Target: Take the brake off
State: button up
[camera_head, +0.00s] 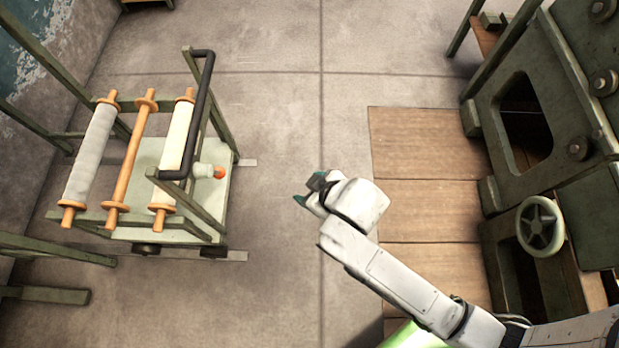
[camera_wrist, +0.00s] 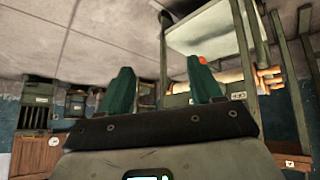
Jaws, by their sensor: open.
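A green-framed cart (camera_head: 222,205) stands at the left, with a pale deck, several orange-ended rollers and a black push handle (camera_head: 205,110). A red-orange knob (camera_head: 219,172) on a short pale stub sits at the cart's right side and looks like the brake control. In the wrist view the red-orange knob (camera_wrist: 203,61) is partly hidden behind the right finger, with the cart's frame around it. My gripper (camera_head: 310,187) is right of the cart, clearly apart from the knob. Its two green fingers (camera_wrist: 158,85) are spread with nothing between them. The brake's state cannot be told.
Bare concrete floor lies between my gripper and the cart. A wooden floor panel (camera_head: 420,150) is at the right. A heavy green machine (camera_head: 540,120) with a handwheel (camera_head: 541,227) stands beyond it. Metal strips (camera_head: 235,256) lie under the cart's wheels. A wall runs along the far left.

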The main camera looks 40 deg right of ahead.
jog(key=shift+s+r, duration=0.3)
jog(key=shift+s, duration=0.25)
